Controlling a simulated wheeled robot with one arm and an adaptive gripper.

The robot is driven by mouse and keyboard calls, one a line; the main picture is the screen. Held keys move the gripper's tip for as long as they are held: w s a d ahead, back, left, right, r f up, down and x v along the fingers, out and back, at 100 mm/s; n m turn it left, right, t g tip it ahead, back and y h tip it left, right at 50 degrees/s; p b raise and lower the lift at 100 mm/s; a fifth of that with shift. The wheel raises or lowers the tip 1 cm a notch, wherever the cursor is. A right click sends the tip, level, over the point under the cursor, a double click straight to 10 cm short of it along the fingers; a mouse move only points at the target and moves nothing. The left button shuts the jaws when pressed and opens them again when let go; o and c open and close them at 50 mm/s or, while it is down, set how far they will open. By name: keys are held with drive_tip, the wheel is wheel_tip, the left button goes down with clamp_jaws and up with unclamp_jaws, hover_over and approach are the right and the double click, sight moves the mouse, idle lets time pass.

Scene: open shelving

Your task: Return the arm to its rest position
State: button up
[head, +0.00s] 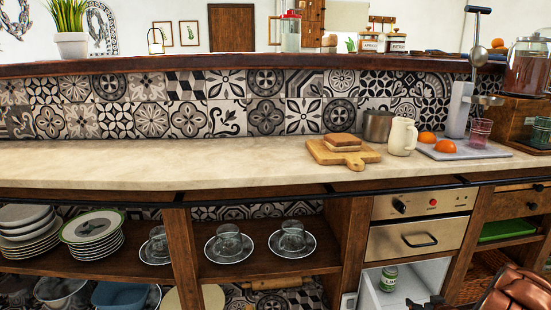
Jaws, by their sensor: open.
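Part of my arm shows at the bottom right corner as a brown, shiny link. The dark end of my gripper (427,304) just shows at the bottom edge, left of that link. It is open, and most of it is cut off by the frame. No object shows between its fingers. It is in front of the lower cabinets, near a white open compartment (372,299) that holds a green can (388,278).
A long pale counter (150,162) bears a cutting board (325,154) with bread, a white pitcher (403,136) and a tray (455,152) with oranges. Below, wooden shelves (260,262) hold plates (92,232) and glasses on saucers. A steel oven (418,237) stands right. The counter's left is clear.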

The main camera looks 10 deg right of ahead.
drive_tip(key=w+a+r+g+p, duration=0.2)
drive_tip(key=a+r+p, duration=0.25)
drive_tip(key=r, duration=0.45)
drive_tip(key=w+a+r+g+p, duration=0.1)
drive_tip(key=a+r+p, duration=0.35)
drive_tip(key=r, duration=0.45)
drive_tip(key=s+a+r+n+g+p, duration=0.1)
drive_tip(key=s+a+r+g+p, duration=0.2)
drive_tip(key=a+r, duration=0.5)
drive_tip(key=s+a+r+g+p, duration=0.1)
drive_tip(key=s+a+r+p, duration=0.2)
drive_tip(key=a+r+p, duration=0.5)
drive_tip(key=s+a+r+g+y+p, duration=0.1)
drive_tip(key=s+a+r+g+p, duration=0.1)
drive_tip(key=s+a+r+p, duration=0.2)
drive_tip(key=s+a+r+n+g+y+p, duration=0.1)
drive_tip(key=s+a+r+p, duration=0.3)
drive_tip(key=s+a+r, duration=0.7)
drive_tip(key=s+a+r+g+y+p, duration=0.1)
drive_tip(key=s+a+r+g+p, duration=0.2)
drive_tip(key=s+a+r, duration=0.5)
drive_tip(key=s+r+p, duration=0.1)
drive_tip(key=s+r, duration=0.2)
drive_tip(key=s, duration=0.6)
drive_tip(key=shift+s+a+r+n, duration=0.15)
drive_tip(key=shift+s+n, duration=0.15)
drive_tip(key=shift+s, duration=0.05)
